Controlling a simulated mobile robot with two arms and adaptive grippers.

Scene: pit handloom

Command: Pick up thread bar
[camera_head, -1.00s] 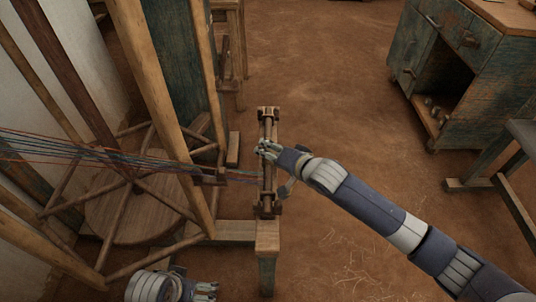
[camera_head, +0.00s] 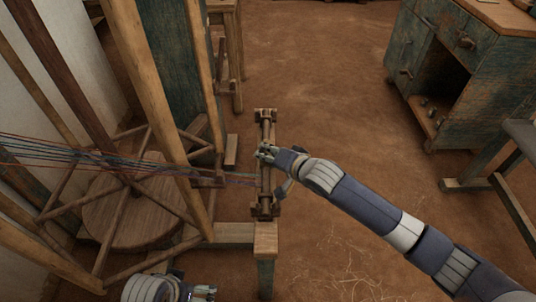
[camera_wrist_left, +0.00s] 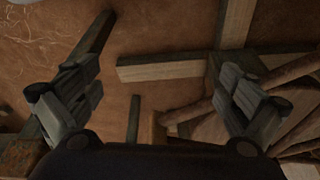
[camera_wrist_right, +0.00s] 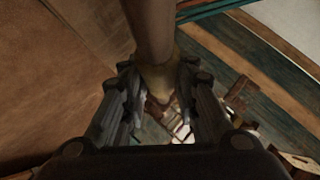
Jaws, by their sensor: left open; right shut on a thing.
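The thread bar (camera_head: 265,184) is a brown wooden bar lying lengthwise between two wooden end brackets beside the loom frame. Coloured threads run to it from the left. My right gripper (camera_head: 264,153) reaches in from the right and is shut on the bar near its middle. In the right wrist view the bar (camera_wrist_right: 154,45) passes between the fingers (camera_wrist_right: 157,95). My left gripper (camera_head: 205,292) is low at the bottom left of the head view, apart from the bar. In the left wrist view its fingers (camera_wrist_left: 155,105) are spread wide with nothing between them.
The wooden loom frame (camera_head: 165,120) with a round wooden wheel (camera_head: 130,215) stands on the left. Taut threads (camera_head: 60,150) cross it. A worn green cabinet (camera_head: 465,80) and a bench (camera_head: 515,150) stand on the right. The earth floor (camera_head: 320,80) between is clear.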

